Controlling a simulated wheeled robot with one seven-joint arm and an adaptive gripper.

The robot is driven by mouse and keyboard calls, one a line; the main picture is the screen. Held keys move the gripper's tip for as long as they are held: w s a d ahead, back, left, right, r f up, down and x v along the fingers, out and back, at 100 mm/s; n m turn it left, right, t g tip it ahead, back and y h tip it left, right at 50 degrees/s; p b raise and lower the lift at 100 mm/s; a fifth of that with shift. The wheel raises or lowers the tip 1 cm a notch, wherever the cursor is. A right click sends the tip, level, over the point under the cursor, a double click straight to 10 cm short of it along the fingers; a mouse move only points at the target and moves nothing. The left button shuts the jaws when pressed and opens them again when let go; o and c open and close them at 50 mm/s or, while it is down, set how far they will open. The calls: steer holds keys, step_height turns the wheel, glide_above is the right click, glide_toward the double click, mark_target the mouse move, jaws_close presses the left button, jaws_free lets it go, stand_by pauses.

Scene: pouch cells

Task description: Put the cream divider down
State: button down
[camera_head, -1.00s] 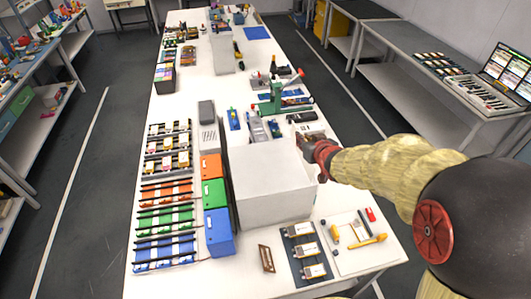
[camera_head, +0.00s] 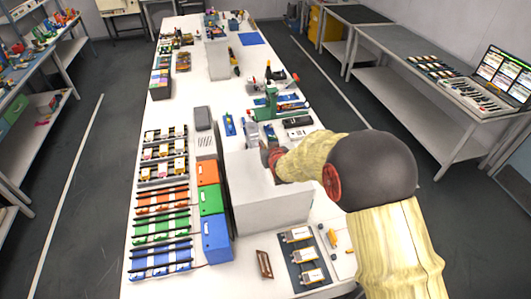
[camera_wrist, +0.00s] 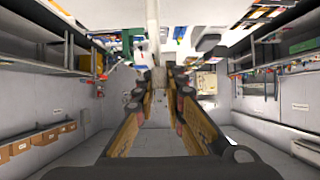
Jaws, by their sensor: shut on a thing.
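The strip is seen nearly edge-on and runs up the picture from between the fingertips.
Orange, green and blue binders (camera_head: 212,200) stand left of the box. Racks of pouch cells (camera_head: 163,205) lie further left. A green tool (camera_head: 268,103) and small devices lie behind the box. A dark mat with cells (camera_head: 302,256) is in front. A second white block (camera_head: 217,58) stands far back.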

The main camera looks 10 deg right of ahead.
steer(key=shift+w+a+f+p, duration=0.15)
steer(key=shift+f+p, duration=0.2)
steer(key=shift+f, duration=1.4)
steer(key=shift+f, duration=0.2)
steer(key=c, duration=2)
jaws_free()
steer(key=shift+r, duration=0.1)
steer(key=shift+o, duration=0.8)
